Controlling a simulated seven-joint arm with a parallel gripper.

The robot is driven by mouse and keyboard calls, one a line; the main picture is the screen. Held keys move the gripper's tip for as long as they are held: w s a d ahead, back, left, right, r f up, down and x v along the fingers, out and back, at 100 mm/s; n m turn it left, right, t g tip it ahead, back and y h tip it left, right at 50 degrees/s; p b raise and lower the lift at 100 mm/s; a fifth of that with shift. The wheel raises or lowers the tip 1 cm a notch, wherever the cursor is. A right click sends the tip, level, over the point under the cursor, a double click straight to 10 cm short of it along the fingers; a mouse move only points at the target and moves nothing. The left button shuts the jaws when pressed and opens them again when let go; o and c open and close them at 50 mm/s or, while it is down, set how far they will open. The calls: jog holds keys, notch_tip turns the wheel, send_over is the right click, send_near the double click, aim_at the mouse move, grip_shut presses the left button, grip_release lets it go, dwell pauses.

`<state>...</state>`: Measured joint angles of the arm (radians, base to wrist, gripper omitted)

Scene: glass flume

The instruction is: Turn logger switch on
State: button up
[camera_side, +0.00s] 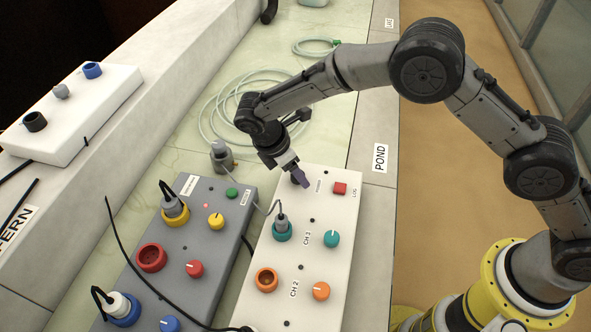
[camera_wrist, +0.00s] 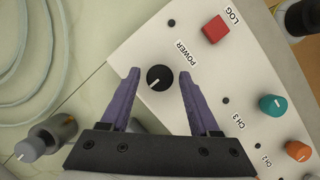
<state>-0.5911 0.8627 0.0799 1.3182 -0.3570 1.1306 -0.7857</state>
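The logger is the white panel box (camera_side: 341,222) in the middle of the side view. In the wrist view, its black round knob (camera_wrist: 160,78) is labelled POWER, with a white mark pointing to the lower left. A red square button (camera_wrist: 215,29) labelled LOG is beside it, also seen in the side view (camera_side: 340,188). My gripper (camera_wrist: 158,79) is open, with its purple fingers on either side of the black knob in the wrist view. In the side view, my gripper (camera_side: 302,180) is low over the box's far end and hides the knob. I cannot tell whether the fingers touch it.
A grey panel box (camera_side: 188,238) with coloured knobs and sockets stands to the left. A plug (camera_side: 281,225) with a cable sits in the teal socket. A grey connector (camera_side: 221,155) and coiled hose (camera_side: 222,108) lie behind. A white box (camera_side: 75,115) is on the left ledge.

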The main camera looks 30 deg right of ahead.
grip_shut()
jog(key=shift+m, duration=0.3)
jog(key=m+g, duration=0.1)
jog(key=m, duration=0.2)
jog(key=shift+w+m+g, duration=0.15)
jog(key=shift+m+g, duration=0.25)
jog(key=m, duration=0.2)
jog(key=m+g+y, duration=0.1)
jog(key=m, duration=0.1)
jog(key=shift+w+d+m, duration=0.1)
jog(key=shift+d+m, duration=0.05)
jog(key=shift+m, duration=0.15)
jog(key=m, duration=0.2)
jog(key=m+g+y, duration=0.1)
jog(key=m, duration=0.1)
jog(key=shift+d+y, duration=0.1)
jog(key=shift+y, duration=0.2)
jog(key=shift+d+m+g+y, duration=0.15)
jog(key=shift+m+y, duration=0.3)
jog(key=shift+m, duration=0.75)
jog(key=shift+a+m+g+y, duration=0.1)
jog(key=shift+m+g+y, duration=0.25)
jog(key=shift+m, duration=0.85)
